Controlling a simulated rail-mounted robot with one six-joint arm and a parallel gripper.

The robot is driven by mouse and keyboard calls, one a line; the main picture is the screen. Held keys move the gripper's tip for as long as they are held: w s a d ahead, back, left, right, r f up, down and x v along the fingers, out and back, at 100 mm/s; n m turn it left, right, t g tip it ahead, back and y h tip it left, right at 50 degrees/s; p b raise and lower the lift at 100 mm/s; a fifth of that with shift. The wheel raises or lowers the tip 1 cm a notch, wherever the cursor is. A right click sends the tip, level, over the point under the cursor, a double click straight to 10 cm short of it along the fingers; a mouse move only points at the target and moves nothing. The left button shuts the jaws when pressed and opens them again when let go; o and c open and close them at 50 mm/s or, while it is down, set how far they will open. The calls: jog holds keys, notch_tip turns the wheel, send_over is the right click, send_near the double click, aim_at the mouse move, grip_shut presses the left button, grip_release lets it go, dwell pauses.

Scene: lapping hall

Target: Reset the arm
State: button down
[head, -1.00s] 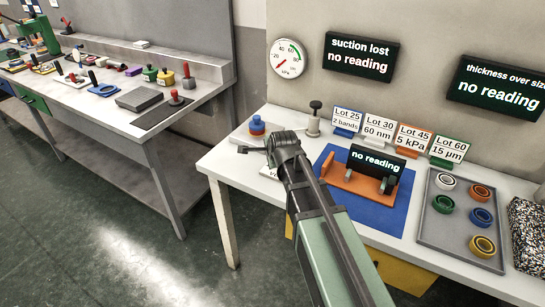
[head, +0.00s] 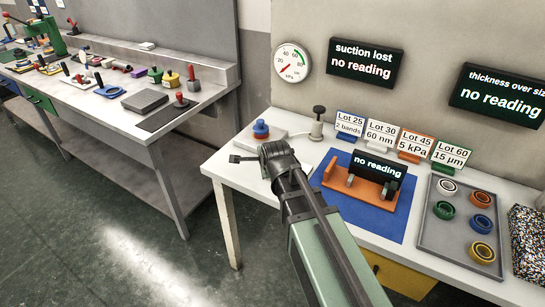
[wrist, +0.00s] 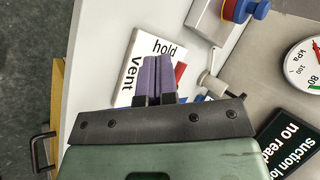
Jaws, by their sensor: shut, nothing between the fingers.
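My gripper (head: 236,158) reaches over the left end of the white bench (head: 223,172) in the head view, above the bench and clear of the parts on it. In the wrist view my gripper (wrist: 156,62) has its two purple-faced fingers closed together with nothing held. Beyond the fingertips lies a white plate (wrist: 143,52) marked "hold" and "Vent", with a red lever tip beside it. My arm hides this plate in the head view.
A blue-and-red knob (head: 261,129) on a grey block and a black-topped grey valve (head: 318,122) stand behind my gripper. An orange fixture (head: 373,193) sits on a blue mat (head: 397,226). A grey tray (head: 436,232) holds several rings. Open floor lies left.

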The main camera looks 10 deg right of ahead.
jog(key=s+a+r+p, duration=0.3)
jog(key=r+p, duration=0.1)
jog(key=r, duration=0.2)
jog(key=shift+s+a+r, duration=0.15)
jog(key=shift+s+a, duration=0.15)
jog(key=shift+s, duration=0.05)
